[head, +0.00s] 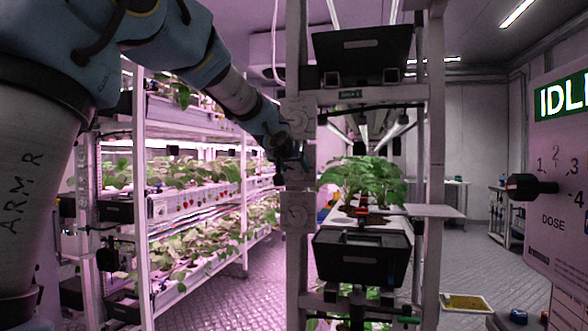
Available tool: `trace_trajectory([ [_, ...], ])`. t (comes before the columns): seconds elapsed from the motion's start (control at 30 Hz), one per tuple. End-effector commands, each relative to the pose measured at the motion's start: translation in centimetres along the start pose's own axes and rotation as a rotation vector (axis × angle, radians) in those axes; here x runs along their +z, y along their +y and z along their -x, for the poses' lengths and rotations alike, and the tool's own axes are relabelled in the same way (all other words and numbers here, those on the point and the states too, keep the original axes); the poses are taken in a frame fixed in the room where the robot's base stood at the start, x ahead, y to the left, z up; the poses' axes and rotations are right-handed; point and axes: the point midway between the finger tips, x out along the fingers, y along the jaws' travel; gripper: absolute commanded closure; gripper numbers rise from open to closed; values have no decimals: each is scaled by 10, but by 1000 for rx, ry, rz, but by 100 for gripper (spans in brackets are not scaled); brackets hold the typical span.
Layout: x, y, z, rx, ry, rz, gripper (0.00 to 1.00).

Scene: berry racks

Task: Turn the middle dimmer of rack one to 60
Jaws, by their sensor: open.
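The near rack's white post (297,262) carries dimmer plates one above another. The upper dimmer (297,112) and the lower dimmer (297,212) show faint round scales; their numbers are too small to read. The middle dimmer plate (300,172) sits between them, and its knob is mostly hidden by my gripper. My gripper (297,158) reaches in from the upper left and is at the middle dimmer. It is open; I cannot tell whether its fingers are around the knob or touch it. The knob's setting cannot be seen.
Black crates (362,56) (360,270) and green plants (362,180) fill the near rack. A planted rack (143,210) stands at left. A panel (565,180) reading "IDL" and "DOSE" with a black knob (530,187) stands close at right. A yellowish tray (466,303) lies on the floor.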

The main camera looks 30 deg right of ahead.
Motion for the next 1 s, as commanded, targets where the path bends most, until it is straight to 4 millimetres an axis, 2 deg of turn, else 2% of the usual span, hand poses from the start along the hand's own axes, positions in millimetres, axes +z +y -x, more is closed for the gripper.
trace_trajectory([
  [0.27,0,0,-2,0,0,-1,33],
  [0.87,0,0,-2,0,0,-1,98],
  [1.0,0,0,-2,0,0,-1,100],
])
